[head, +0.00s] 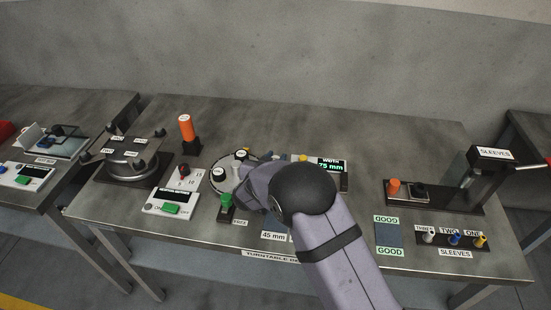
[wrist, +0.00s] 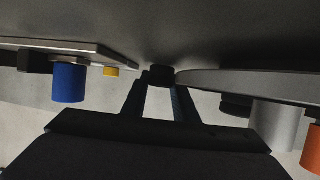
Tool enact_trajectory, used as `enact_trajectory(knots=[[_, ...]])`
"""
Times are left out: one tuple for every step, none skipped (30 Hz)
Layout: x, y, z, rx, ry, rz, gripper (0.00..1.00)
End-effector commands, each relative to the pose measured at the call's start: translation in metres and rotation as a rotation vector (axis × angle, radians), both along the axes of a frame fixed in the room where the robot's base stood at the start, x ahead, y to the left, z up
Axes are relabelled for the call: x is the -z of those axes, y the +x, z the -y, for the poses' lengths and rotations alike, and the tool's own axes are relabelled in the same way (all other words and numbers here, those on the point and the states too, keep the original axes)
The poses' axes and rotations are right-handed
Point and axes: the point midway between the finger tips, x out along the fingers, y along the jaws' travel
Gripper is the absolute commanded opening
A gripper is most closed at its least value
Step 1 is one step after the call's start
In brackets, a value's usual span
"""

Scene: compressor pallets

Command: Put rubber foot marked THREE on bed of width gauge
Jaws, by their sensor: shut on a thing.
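In the wrist view my gripper (wrist: 160,92) is shut on a small dark round piece (wrist: 160,75), which looks like a rubber foot. No marking on it can be read, so I cannot tell whether it is the one marked THREE. In the head view my arm covers the gripper and the held piece. The width gauge's display (head: 331,166) reads 75 mm, just behind my arm at the middle of the table. The gauge's bed is mostly hidden by my arm, and I cannot tell whether the held piece touches anything.
A white dial with black knobs (head: 218,175) and a green block (head: 226,207) stand left of my arm. An orange cylinder (head: 186,127) stands behind. At right are a sleeves rack (head: 425,239) and a GOOD mat (head: 388,235). Wrist view: blue (wrist: 68,82) and grey (wrist: 275,125) cylinders flank the fingers.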

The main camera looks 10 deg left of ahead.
Motion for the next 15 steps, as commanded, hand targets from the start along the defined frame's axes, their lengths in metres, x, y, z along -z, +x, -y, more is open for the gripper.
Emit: enact_trajectory(knots=[[0.0018, 0.0000, 0.0001, 0.000, 0.000, 0.000, 0.05], [0.0029, 0.0000, 0.0001, 0.000, 0.000, 0.000, 0.05], [0.0028, -0.0001, 0.0001, 0.000, 0.000, 0.000, 0.31], [0.0025, -0.0001, 0.0001, 0.000, 0.000, -0.001, 0.34], [0.0025, 0.0000, 0.0000, 0.000, 0.000, -0.001, 0.34], [0.0025, -0.0002, 0.0000, 0.000, 0.000, -0.001, 0.34], [0.0025, -0.0002, 0.0000, 0.000, 0.000, -0.001, 0.34], [0.0026, -0.0002, -0.0001, 0.000, -0.001, -0.001, 0.34], [0.0026, -0.0002, -0.0001, 0.000, -0.001, -0.001, 0.34], [0.0026, -0.0003, -0.0001, 0.000, -0.001, -0.001, 0.34], [0.0025, -0.0003, -0.0001, 0.000, -0.001, -0.001, 0.34], [0.0019, -0.0003, -0.0002, -0.001, 0.000, -0.001, 0.34], [0.0011, -0.0003, -0.0003, -0.001, 0.000, -0.001, 0.34], [-0.0001, -0.0002, -0.0003, -0.001, 0.000, -0.001, 0.34], [-0.0014, -0.0010, -0.0006, -0.001, 0.000, -0.001, 0.34]])
